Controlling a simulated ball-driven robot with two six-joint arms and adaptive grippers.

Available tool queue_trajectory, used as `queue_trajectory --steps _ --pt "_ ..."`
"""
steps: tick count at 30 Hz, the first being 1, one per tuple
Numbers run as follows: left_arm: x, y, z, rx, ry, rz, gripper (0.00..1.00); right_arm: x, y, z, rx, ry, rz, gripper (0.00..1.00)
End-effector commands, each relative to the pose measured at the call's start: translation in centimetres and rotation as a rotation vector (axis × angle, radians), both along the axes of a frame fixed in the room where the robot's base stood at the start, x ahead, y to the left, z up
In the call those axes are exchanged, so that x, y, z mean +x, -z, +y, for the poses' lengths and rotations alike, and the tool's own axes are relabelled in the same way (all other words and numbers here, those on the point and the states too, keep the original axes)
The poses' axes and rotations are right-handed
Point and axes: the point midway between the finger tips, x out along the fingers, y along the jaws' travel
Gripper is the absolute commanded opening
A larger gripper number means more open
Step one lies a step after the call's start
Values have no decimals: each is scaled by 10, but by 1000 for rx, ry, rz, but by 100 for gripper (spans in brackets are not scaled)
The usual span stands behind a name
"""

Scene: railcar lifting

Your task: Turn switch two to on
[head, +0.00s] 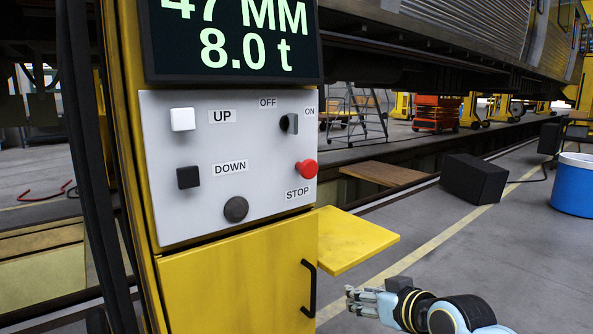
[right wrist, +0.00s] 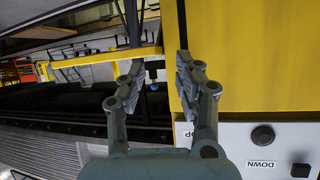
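A grey control panel (head: 215,215) is on the front of a yellow cabinet (head: 235,285). A dark rotary switch (head: 290,123) sits at its upper right between the labels OFF and ON; its handle looks roughly upright, and its exact setting is hard to tell. No label naming switch two is readable. My right gripper (head: 362,301) is low, right of the cabinet and well below the switch, touching nothing visible. In the right wrist view its fingers (right wrist: 158,80) are apart and empty, with the panel (right wrist: 235,155) upside down beside them. My left gripper is out of view.
The panel also bears a white UP button (head: 183,119), black DOWN button (head: 188,177), red STOP button (head: 306,169) and round black knob (head: 236,209). A yellow shelf (head: 350,240) juts out right of the cabinet, above my right gripper. A blue bin (head: 573,188) stands far right.

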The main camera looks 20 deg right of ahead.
Motion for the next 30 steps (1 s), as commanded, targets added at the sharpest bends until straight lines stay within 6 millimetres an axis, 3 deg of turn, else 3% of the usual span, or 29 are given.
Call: queue_trajectory --steps 1,3,6,10,13,17,30 --pt "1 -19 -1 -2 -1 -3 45 15 -73 9 9 -32 -90 34" --pt "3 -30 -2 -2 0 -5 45 25 -150 23 21 -80 -196 34" --pt "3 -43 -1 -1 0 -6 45 26 -240 41 29 -143 -321 34" --pt "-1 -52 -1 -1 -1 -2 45 17 -309 58 32 -201 -422 34" --pt "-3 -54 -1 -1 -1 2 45 13 -332 65 34 -223 -457 34" --pt "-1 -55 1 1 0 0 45 24 -337 70 36 -227 -468 34" --pt "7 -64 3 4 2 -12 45 99 -336 97 35 -227 -466 34"
